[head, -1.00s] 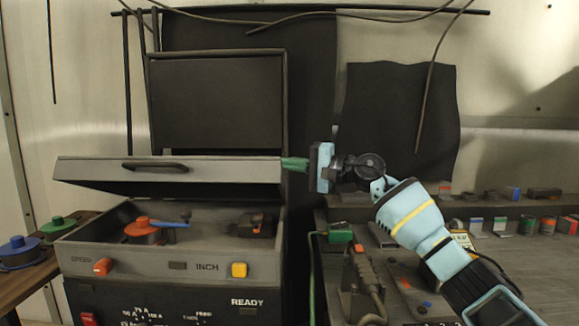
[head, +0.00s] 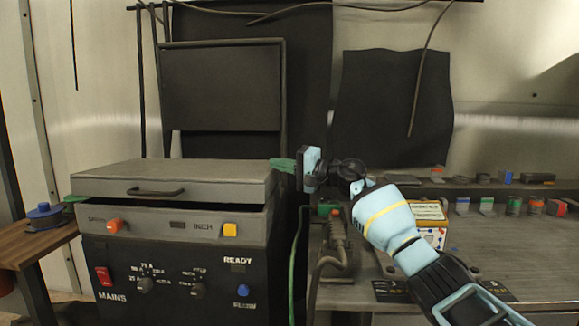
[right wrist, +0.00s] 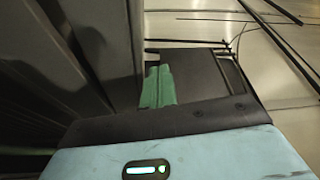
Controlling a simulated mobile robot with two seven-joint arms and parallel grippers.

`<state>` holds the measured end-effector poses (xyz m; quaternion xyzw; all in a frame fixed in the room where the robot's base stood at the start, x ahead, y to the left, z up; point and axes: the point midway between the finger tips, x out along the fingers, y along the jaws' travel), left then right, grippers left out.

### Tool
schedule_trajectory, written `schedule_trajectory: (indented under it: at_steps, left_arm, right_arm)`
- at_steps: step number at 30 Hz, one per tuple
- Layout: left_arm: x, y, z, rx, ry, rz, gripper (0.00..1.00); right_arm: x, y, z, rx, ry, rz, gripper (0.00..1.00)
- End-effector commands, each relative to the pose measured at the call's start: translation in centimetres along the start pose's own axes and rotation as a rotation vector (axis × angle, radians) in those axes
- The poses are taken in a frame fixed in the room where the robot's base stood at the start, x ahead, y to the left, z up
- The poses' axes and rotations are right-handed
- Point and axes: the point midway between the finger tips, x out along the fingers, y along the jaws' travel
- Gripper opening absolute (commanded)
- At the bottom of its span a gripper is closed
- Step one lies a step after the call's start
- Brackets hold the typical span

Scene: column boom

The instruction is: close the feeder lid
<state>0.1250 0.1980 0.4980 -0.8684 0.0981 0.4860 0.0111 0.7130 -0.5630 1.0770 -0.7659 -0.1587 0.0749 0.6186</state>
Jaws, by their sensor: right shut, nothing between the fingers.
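The feeder lid (head: 215,178) is a grey slab with a dark bar handle (head: 155,191). In the right wrist view the shut green fingers (right wrist: 157,88) are beside a dark surface. The inside of the box is hidden by the lid.
The control panel below has a red mains switch (head: 104,276), knobs and a blue button (head: 242,290). A wooden side table (head: 30,245) with a blue spool (head: 45,214) stands at left. A cluttered workbench (head: 350,293) is at right, with a grey hose and green cable between.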

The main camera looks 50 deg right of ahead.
Motion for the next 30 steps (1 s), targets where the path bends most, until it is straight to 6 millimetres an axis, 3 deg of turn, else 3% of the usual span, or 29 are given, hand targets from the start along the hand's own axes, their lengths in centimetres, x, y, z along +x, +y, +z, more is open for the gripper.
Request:
schedule_trajectory:
  at_steps: [7, 23, 30]
  left_arm:
    - [0.7, -0.3, -0.7, 0.009, 0.019, -0.002, 0.0]
    - [0.8, -0.6, -0.6, 0.02, 0.015, -0.002, 0.0]
    - [0.7, -0.5, -0.6, 0.016, 0.014, -0.002, 0.0]
  right_arm:
    - [1.1, 0.5, 0.2, -0.025, -0.004, -0.008, 0.0]
    - [1.2, 0.4, 0.1, -0.03, -0.004, -0.009, 0.0]
    - [1.3, -1.5, -0.3, -0.03, -0.003, -0.012, 0.0]
